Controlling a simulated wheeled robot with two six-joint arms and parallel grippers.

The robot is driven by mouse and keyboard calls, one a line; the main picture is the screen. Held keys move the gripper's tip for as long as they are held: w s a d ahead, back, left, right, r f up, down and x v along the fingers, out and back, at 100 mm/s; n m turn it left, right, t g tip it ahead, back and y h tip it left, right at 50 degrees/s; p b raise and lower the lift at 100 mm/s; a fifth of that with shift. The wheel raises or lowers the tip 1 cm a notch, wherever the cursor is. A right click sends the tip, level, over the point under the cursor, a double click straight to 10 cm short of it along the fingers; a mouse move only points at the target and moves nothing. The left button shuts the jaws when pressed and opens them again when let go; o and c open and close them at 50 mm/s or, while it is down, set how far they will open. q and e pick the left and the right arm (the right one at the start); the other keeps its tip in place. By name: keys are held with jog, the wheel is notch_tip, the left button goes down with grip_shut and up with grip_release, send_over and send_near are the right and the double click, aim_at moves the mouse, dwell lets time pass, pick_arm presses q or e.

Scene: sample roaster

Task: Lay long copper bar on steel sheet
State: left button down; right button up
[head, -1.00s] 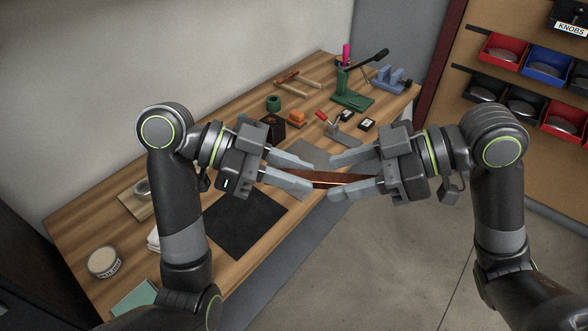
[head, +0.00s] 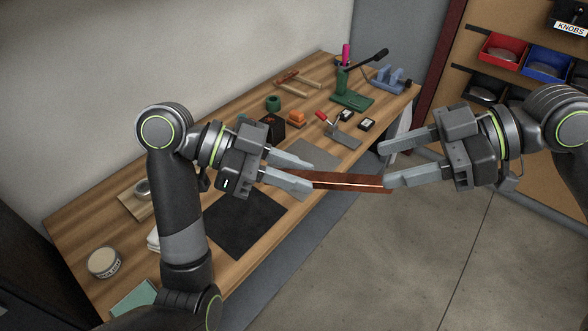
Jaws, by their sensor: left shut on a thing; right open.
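The long copper bar (head: 345,181) is held in the air near the table's front edge. My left gripper (head: 311,175) is shut on its left end, and the bar sticks out to the right. My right gripper (head: 388,166) is open at the bar's right end; the bar's tip shows close to its lower finger, and I cannot tell whether they touch. The grey steel sheet (head: 314,153) lies flat on the table behind the bar, partly hidden by my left gripper.
The wooden workbench (head: 185,265) carries a black mat (head: 245,225) at its front. A toggle clamp (head: 340,131), an orange block (head: 296,118) and a green press (head: 350,97) stand behind the sheet. Open floor lies to the right, before wall bins (head: 503,48).

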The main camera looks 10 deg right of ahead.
jog(key=shift+v, duration=1.65)
